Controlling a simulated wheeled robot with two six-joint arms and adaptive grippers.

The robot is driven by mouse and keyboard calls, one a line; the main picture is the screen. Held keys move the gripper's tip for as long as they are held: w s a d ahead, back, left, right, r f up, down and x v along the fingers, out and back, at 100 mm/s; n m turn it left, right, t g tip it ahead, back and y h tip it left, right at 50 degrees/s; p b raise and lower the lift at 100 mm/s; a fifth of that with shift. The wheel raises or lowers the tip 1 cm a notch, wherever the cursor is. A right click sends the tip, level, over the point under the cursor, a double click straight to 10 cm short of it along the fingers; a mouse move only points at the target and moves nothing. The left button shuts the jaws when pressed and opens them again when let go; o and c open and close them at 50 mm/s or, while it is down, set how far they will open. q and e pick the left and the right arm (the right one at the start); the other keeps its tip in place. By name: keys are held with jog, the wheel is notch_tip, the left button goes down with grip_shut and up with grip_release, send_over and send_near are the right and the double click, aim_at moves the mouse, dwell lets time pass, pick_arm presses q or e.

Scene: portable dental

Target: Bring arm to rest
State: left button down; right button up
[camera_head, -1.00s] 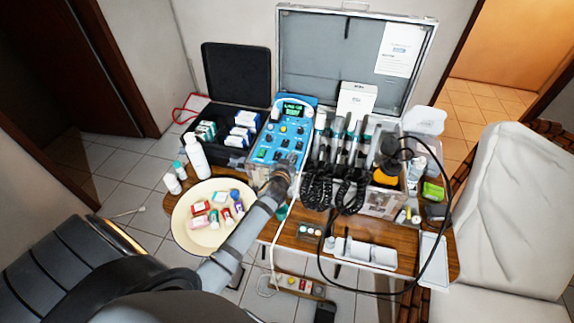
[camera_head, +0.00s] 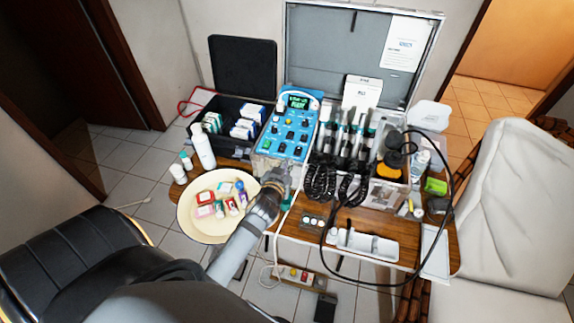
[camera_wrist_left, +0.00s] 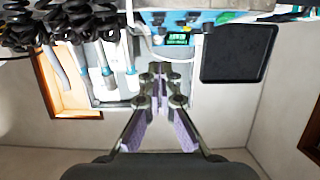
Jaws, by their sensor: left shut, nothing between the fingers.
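My left arm comes in from the bottom of the head view. My left gripper (camera_head: 277,177) is over the front edge of the table, just in front of the blue control unit (camera_head: 290,130) and right of the cream round tray (camera_head: 187,222). In the left wrist view, its fingers (camera_wrist_left: 160,72) are closed together with nothing between them. The blue unit (camera_wrist_left: 181,20) shows there upside down near the top edge. My right gripper is not in view.
The wooden table (camera_head: 285,226) carries an open metal case (camera_head: 350,45) with corded handpieces (camera_head: 340,135), a black case (camera_head: 245,68), white bottles (camera_head: 203,148) and a white instrument tray (camera_head: 362,246). A black cable (camera_head: 452,190) loops at right. A padded chair (camera_head: 500,200) stands right.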

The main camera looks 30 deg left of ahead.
pick_arm(q)
jog(key=s+d+f+m+g+h, duration=0.15)
jog(key=s+g, duration=0.35)
jog(key=s, duration=0.5)
jog(key=s+d+f+m+g+h, duration=0.1)
jog(key=s+d+f+m+g, duration=0.3)
jog(key=s, duration=0.7)
jog(key=s+a+f+n+g, duration=0.1)
jog(key=a+f, duration=0.1)
jog(key=f, duration=1.1)
jog(key=s+a+f+n+g, duration=0.1)
jog(key=a+f+g, duration=0.15)
jog(key=f, duration=0.95)
jog(key=s+a+f, duration=0.1)
jog(key=s+f, duration=1.5)
jog(key=s, duration=0.2)
jog(key=shift+s+a+f, duration=0.15)
jog(key=shift+s+f, duration=0.1)
jog(key=shift+s, duration=0.1)
